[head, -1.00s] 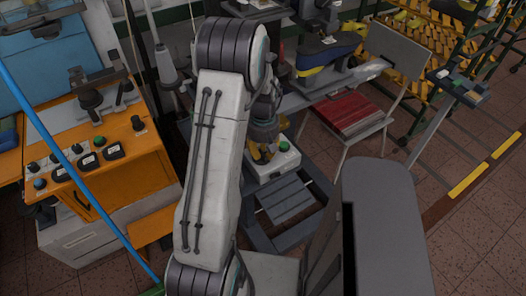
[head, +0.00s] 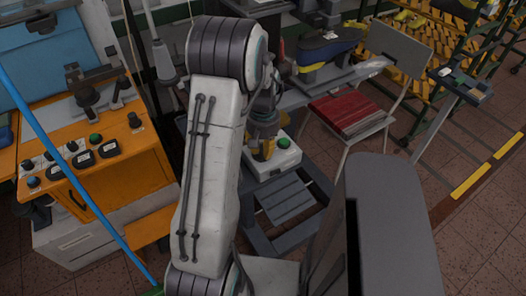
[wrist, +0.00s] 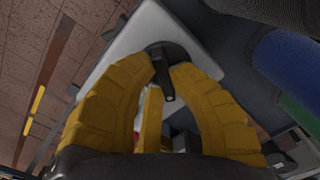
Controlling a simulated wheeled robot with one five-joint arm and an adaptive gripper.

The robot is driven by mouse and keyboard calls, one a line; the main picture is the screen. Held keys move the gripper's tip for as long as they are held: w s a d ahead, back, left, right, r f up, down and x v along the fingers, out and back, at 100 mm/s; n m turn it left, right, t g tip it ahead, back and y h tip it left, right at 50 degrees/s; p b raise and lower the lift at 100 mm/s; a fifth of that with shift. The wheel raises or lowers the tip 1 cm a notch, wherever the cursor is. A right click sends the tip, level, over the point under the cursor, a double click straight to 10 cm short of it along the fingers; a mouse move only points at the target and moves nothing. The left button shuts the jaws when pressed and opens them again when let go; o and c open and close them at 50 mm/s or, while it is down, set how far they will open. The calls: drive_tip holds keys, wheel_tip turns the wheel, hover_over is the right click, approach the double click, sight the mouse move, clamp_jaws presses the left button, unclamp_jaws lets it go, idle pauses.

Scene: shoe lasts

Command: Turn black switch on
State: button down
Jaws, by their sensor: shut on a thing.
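The black switch (wrist: 163,72) sits on a pale box face in the wrist view, with a round base and a narrow lever. In the head view my gripper (head: 262,152) is down at the white control box (head: 286,160), which has a green button (head: 284,143) on top. My arm and gripper hide the switch in the head view.
An orange machine cabinet (head: 130,165) with several knobs stands at left. A blue pole (head: 75,180) crosses in front of it. A chair with a red seat (head: 350,113) stands right of the box. Tiled floor is clear at the lower right.

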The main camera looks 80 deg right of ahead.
sight(262, 150)
drive_tip(key=m+b, duration=0.1)
drive_tip(key=m, duration=0.4)
drive_tip(key=shift+a+f+m+b, duration=0.15)
drive_tip(key=shift+m+b, duration=0.15)
drive_tip(key=shift+b, duration=0.1)
drive_tip(key=m+b, duration=0.1)
drive_tip(key=m, duration=0.4)
drive_tip(key=shift+a+m, duration=0.1)
drive_tip(key=shift+m, duration=0.3)
drive_tip(key=c, duration=1.1)
unclamp_jaws()
drive_tip(key=shift+c, duration=0.2)
drive_tip(key=shift+r, duration=0.25)
wheel_tip(262, 150, up, 12)
drive_tip(key=shift+f, duration=0.15)
drive_tip(key=shift+w, duration=0.1)
